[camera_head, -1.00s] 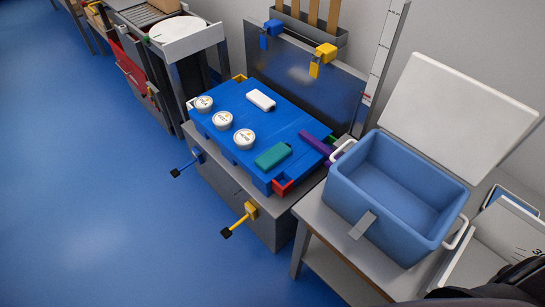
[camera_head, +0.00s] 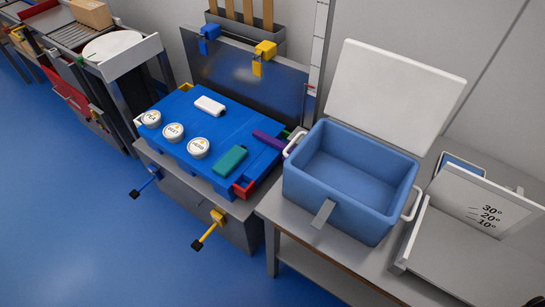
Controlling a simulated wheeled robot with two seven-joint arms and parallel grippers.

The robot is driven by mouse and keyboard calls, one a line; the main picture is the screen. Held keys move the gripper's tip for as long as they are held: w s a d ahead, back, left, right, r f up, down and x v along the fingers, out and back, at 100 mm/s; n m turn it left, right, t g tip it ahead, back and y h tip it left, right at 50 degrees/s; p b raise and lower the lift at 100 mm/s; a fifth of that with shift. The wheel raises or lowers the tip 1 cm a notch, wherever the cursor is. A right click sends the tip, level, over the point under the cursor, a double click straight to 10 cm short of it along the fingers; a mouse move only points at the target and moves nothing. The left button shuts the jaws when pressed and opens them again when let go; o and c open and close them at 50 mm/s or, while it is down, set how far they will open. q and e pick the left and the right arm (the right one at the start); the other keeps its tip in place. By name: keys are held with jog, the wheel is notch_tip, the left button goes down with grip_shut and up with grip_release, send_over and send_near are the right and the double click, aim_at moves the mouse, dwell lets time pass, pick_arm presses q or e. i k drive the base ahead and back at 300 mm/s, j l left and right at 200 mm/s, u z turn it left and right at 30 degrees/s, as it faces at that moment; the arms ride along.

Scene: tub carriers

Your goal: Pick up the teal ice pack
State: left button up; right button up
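The teal ice pack (camera_head: 230,160) lies flat on the right part of a blue tub carrier top (camera_head: 180,108), near its front right corner. It sits beside a purple bar (camera_head: 270,139) and behind a red corner piece (camera_head: 243,189). Nothing covers the ice pack. Neither of my grippers shows in the head view.
Several white round tubs (camera_head: 198,148) and a white block (camera_head: 210,106) lie on the blue top. Yellow (camera_head: 208,230) and blue (camera_head: 145,182) levers stick out in front. An open, empty blue cooler (camera_head: 350,180) stands on the grey table at right. Blue floor is clear at front left.

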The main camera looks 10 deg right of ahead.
aim_at(227, 162)
jog(key=i+j+z, duration=0.1)
jog(key=j+z, duration=0.7)
jog(key=i+j+z, duration=0.1)
jog(key=j+z, duration=0.7)
jog(key=k+l, duration=0.05)
jog(key=l, duration=0.05)
